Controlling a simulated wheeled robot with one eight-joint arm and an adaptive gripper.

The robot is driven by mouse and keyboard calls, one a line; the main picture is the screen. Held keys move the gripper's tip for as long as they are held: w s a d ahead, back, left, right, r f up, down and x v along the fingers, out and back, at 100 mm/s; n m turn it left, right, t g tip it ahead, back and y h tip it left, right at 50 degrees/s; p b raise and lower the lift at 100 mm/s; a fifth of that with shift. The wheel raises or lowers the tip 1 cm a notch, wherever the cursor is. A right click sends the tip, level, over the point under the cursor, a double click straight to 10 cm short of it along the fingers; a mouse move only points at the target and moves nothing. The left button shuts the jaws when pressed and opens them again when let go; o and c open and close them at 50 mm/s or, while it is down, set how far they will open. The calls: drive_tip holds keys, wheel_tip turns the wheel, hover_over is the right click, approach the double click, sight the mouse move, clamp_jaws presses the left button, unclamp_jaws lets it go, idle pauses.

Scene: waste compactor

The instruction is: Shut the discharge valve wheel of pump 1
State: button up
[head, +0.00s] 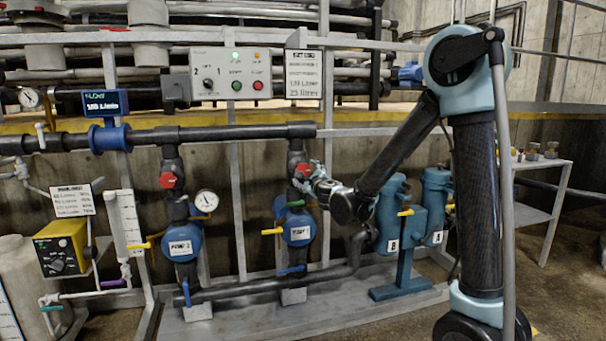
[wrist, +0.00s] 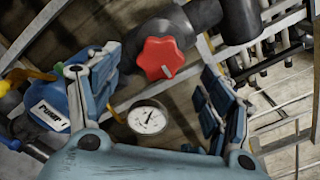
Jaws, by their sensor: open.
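The red discharge valve wheel (head: 303,171) sits on the dark riser above the blue pump 1 (head: 297,228). In the wrist view the lobed red wheel (wrist: 161,59) faces me whole, with a pale bar mark near its lower right. My gripper (head: 316,186) is at the riser, just right of and below the wheel in the head view. In the wrist view my gripper (wrist: 160,68) is open, with one finger on each side of the wheel and visible space between. I cannot tell how far the fingertips are from it. The labelled pump (wrist: 52,112) shows at left.
A round gauge (wrist: 147,117) is close below the wheel, between the fingers. Pump 2 (head: 181,243) has its own red wheel (head: 171,180) to the left. A control panel (head: 229,74) is above. Blue canisters (head: 392,215) stand right of pump 1, behind my arm.

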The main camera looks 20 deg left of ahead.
sight(303, 170)
drive_tip(key=x, duration=0.6)
drive_tip(key=shift+w+a, duration=0.1)
drive_tip(key=shift+w, duration=0.2)
drive_tip(key=c, duration=1.1)
drive_tip(key=shift+o, duration=0.2)
drive_tip(key=shift+s+a, duration=0.1)
drive_tip(key=shift+a, duration=0.1)
drive_tip(key=shift+d, duration=0.15)
